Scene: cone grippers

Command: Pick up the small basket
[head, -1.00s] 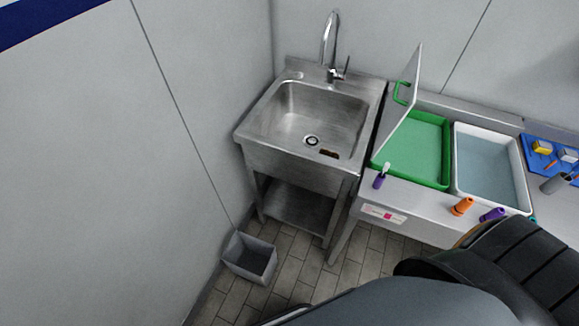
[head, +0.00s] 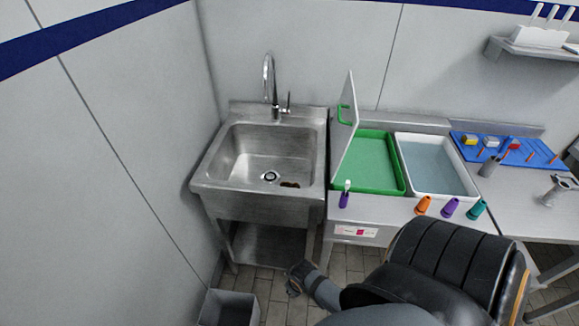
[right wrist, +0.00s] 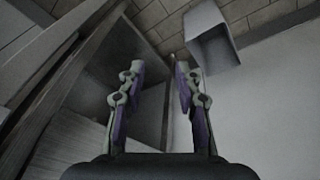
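The small basket is a grey, square, open-topped bin (head: 228,309) on the floor left of the sink stand, cut off by the bottom edge of the head view. The bin also shows in the right wrist view (right wrist: 209,42), beyond and to the right of the fingers. My right gripper (head: 297,279) is in front of the sink stand, to the right of the bin and apart from it. In the right wrist view its two fingers (right wrist: 159,75) are spread with nothing between them. My left gripper is not in view.
A steel sink (head: 262,165) on legs with a lower shelf stands behind the right gripper. A bench to the right holds a green tray (head: 368,165), a white tray (head: 436,168) and coloured cones. The wall is close on the left.

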